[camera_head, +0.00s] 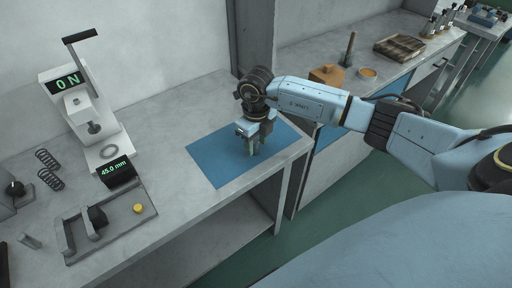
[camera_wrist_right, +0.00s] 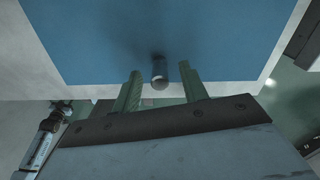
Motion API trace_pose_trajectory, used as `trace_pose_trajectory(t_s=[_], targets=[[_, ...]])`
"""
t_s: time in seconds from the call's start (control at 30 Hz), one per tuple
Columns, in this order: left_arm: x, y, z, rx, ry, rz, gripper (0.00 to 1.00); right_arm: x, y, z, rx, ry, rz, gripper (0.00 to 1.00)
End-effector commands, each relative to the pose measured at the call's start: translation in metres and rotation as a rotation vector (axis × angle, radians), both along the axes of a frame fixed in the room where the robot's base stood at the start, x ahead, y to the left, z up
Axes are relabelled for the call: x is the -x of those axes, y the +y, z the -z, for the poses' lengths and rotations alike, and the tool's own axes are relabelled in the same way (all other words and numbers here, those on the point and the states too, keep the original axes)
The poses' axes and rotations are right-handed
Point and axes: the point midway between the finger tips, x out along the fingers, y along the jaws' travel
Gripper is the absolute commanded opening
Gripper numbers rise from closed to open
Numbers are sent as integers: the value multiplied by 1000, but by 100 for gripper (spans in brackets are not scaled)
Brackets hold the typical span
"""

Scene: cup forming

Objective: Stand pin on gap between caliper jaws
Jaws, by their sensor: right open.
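A dark grey cylindrical pin (camera_wrist_right: 160,76) shows in the right wrist view over the blue mat (camera_wrist_right: 100,30). My right gripper (camera_head: 251,150) is open low over the mat in the head view. In the right wrist view its two green fingers (camera_wrist_right: 160,70) stand on either side of the pin, with a gap on both sides. The pin appears upright; in the head view it cannot be made out between the fingers. The caliper device (camera_head: 112,212) lies at the left, a grey base with jaw-like uprights and a display reading 45.0 mm. My left gripper is not in view.
A press-like gauge (camera_head: 90,115) reading 0 N stands behind the caliper. A yellow button (camera_head: 138,208) is on the caliper base. The table between caliper and mat is clear.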

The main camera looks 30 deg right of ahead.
Motion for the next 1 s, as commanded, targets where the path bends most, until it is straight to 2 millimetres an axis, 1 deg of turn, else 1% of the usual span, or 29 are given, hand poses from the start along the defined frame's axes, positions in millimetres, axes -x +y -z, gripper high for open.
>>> trace_pose_trajectory(t_s=[0.1, 0.13, 0.43, 0.47, 0.77, 0.87, 1.0], targets=[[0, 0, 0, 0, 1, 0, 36, 0, 0, -1, 0, 0, 0, 43], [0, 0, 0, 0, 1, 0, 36, 0, 0, -1, 0, 0, 0, 41], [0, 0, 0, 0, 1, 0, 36, 0, 0, -1, 0, 0, 0, 1], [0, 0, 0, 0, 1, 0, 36, 0, 0, -1, 0, 0, 0, 0], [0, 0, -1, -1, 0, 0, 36, -1, 0, -4, -1, -2, 0, 0], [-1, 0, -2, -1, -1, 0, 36, -1, -1, -14, 0, -3, 0, 0], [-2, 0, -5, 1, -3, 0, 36, -2, -1, -42, 0, -5, 0, 0]])
